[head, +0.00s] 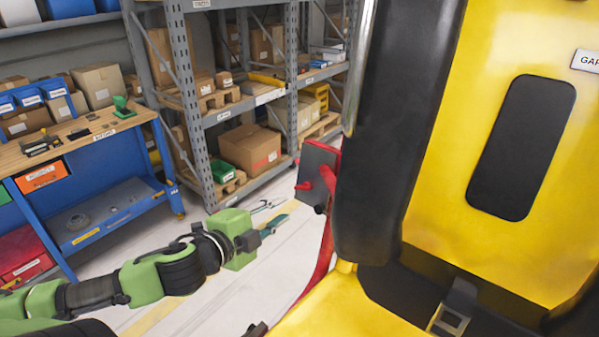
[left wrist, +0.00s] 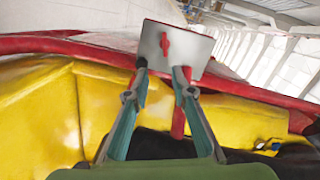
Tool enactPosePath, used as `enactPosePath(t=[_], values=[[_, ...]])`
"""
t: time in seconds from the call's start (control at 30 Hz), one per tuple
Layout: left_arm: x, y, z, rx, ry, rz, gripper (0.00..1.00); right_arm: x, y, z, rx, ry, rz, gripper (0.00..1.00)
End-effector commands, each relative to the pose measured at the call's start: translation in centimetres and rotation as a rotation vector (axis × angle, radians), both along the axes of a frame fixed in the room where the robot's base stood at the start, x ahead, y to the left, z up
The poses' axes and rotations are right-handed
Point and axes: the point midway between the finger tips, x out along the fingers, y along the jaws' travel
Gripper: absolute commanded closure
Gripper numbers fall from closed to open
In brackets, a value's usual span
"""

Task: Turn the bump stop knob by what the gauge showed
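The bump stop knob (head: 304,186) is a small red handle on a grey plate (head: 320,160), beside the yellow and black seat. In the left wrist view the red knob (left wrist: 165,44) stands upright on the bare metal plate (left wrist: 191,45). My left gripper (head: 270,212) is left of the plate in the head view. In the left wrist view its two teal fingers (left wrist: 161,72) are spread apart with nothing between the tips but a view of the plate. The knob appears beyond the tips; contact is not visible. My right gripper is not clearly in view.
The yellow seat (head: 520,232) with its black padded restraint (head: 400,120) fills the right side. A red post (head: 325,250) stands under the plate. A blue workbench (head: 110,205) and shelves with boxes (head: 250,145) are at the back left. Some floor between is clear.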

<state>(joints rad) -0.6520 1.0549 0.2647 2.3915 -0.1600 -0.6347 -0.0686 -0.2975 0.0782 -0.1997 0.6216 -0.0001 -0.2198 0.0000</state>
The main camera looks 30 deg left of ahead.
Motion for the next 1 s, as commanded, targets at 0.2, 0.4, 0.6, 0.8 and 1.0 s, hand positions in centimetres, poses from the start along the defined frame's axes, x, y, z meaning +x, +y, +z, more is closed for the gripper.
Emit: enactPosePath(t=[0.2, 0.4, 0.6, 0.8, 1.0], values=[[-2.2, 0.2, 1.5, 0.019, 0.022, 0.069, 0.77, -0.1, 0.0, 0.9, 0.0, 0.0, 0.0, 0.37], [-1.2, 0.3, 1.2, 0.021, 0.021, 0.07, 0.77, -0.3, 0.0, 0.9, -0.001, 0.003, 0.0, 0.37], [0.8, 0.5, 0.8, 0.022, 0.019, 0.072, 0.77, -0.6, -0.1, 1.0, -0.002, 0.008, 0.001, 0.37], [2.6, 0.7, 0.3, 0.02, 0.019, 0.071, 0.77, -0.6, -0.1, 1.3, -0.002, 0.008, 0.001, 0.37], [4.6, 0.9, -0.2, 0.018, 0.02, 0.073, 0.77, -0.5, -0.2, 1.8, -0.002, 0.008, 0.001, 0.37]])
